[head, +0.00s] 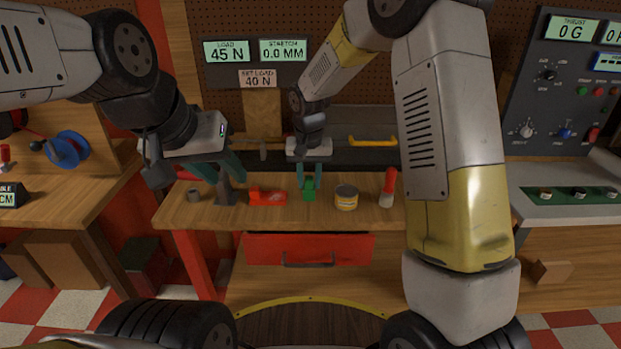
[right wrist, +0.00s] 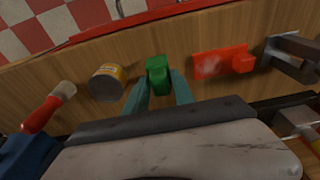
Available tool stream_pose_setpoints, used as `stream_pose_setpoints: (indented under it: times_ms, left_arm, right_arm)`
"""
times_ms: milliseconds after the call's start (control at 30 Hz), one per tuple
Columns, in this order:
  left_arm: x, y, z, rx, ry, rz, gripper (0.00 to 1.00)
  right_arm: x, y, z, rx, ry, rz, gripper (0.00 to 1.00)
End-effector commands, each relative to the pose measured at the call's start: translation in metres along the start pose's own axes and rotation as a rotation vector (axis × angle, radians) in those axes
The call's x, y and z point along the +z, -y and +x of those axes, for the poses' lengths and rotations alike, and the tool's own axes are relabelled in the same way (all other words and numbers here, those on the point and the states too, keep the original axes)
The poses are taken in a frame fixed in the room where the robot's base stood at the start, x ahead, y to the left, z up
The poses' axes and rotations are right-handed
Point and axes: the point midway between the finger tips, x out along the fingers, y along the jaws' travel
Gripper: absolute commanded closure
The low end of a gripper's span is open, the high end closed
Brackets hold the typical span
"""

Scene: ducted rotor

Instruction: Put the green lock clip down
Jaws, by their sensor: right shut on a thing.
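The green lock clip (head: 309,191) is at the wooden bench top, between a red part and a yellow tin. My right gripper (head: 311,179) points down and is shut on it. In the right wrist view the green lock clip (right wrist: 158,70) sits between the teal fingertips of my right gripper (right wrist: 159,88). I cannot tell whether the clip touches the bench. My left gripper (head: 220,170) is over the bench's left part, its teal fingers apart, with nothing visible between them.
On the bench (head: 275,217) stand a grey stand (head: 226,192), a red part (head: 267,198), a yellow tin (head: 346,198) and a red-handled brush (head: 388,188). A small grey nut-like piece (head: 194,195) lies at the left. A red drawer (head: 309,248) is below.

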Motion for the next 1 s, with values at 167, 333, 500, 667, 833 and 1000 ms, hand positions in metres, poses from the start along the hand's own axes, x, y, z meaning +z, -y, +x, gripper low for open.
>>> stream_pose_setpoints:
  times_ms: [167,333,500,667,833,1000]
  left_arm:
    - [0.0,0.0,0.0,0.0,0.0,0.0,0.64]
    - [0.0,0.0,0.0,0.0,0.0,0.0,0.64]
    - [0.0,0.0,0.0,0.0,0.0,0.0,0.64]
    - [0.0,0.0,0.0,0.0,0.0,0.0,0.64]
    - [0.0,0.0,0.0,0.0,0.0,0.0,0.64]
    - [0.0,0.0,0.0,0.0,0.0,0.0,0.64]
  right_arm:
    - [-0.007,-0.004,0.005,0.0,0.002,-0.001,1.0]
    - [-0.003,-0.004,0.027,0.002,0.005,-0.001,1.0]
    - [-0.002,-0.004,0.037,0.0,0.001,-0.001,1.0]
    - [-0.002,-0.004,0.037,0.0,0.001,-0.001,1.0]
    - [-0.002,-0.004,0.04,0.0,0.001,-0.001,0.62]
    - [-0.002,-0.004,0.04,0.0,0.001,-0.001,0.48]
